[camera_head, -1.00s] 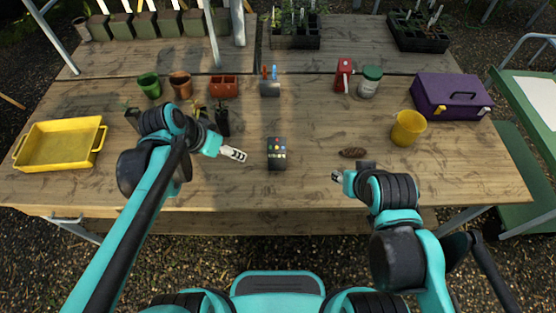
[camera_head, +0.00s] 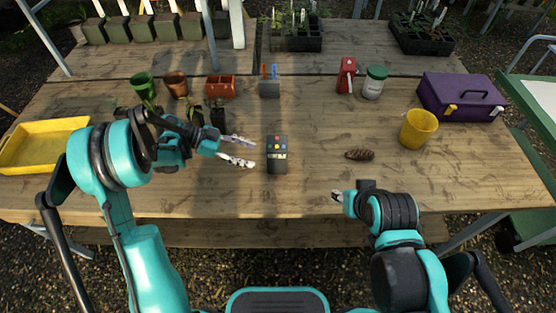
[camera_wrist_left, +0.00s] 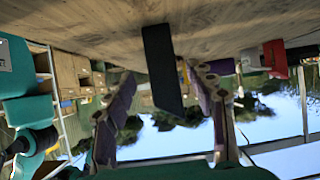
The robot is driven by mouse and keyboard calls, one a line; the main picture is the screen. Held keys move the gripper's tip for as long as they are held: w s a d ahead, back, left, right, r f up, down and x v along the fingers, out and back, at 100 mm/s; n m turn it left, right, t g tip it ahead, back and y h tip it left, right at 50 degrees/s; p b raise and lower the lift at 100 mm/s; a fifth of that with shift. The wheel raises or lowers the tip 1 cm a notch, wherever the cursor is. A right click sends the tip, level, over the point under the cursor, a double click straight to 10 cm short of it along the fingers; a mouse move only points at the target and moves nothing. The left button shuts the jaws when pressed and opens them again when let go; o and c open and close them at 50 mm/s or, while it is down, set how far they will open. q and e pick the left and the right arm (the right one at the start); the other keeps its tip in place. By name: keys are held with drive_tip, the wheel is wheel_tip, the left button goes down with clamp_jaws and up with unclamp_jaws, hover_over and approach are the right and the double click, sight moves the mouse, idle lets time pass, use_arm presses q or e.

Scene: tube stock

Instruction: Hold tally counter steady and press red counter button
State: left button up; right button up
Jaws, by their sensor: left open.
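The tally counter (camera_head: 277,167) is a dark upright block near the middle of the table, with several small coloured buttons on its face; a red one is among them, but they are tiny. My left gripper (camera_head: 248,152) is open just left of the counter, its two pale fingers pointing at it and apart from it. In the left wrist view, which looks upside down, the dark counter (camera_wrist_left: 160,70) shows between the two spread fingers. My right gripper (camera_head: 338,197) is near the table's front edge, right of the counter; its fingers are too small to judge.
A brown pine cone (camera_head: 360,155) lies right of the counter, with a yellow cup (camera_head: 418,129) beyond it. A grey holder (camera_head: 269,90), red tin (camera_head: 346,76), jar (camera_head: 374,84) and purple toolbox (camera_head: 460,97) stand farther back. Bare wood surrounds the counter's right side.

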sight(274, 162)
use_arm(q)
drive_tip(key=shift+d+f, duration=0.3)
drive_tip(key=shift+f, duration=0.15)
drive_tip(key=b+x, duration=0.2)
drive_tip(key=x, duration=0.6)
drive_tip(key=shift+b, duration=0.4)
drive_tip(key=shift+d+f, duration=0.2)
drive_tip(key=shift+d, duration=0.4)
use_arm(e)
drive_tip(key=shift+f, duration=1.7)
use_arm(q)
drive_tip(key=c, duration=0.7)
drive_tip(key=shift+c, duration=0.2)
use_arm(e)
clamp_jaws()
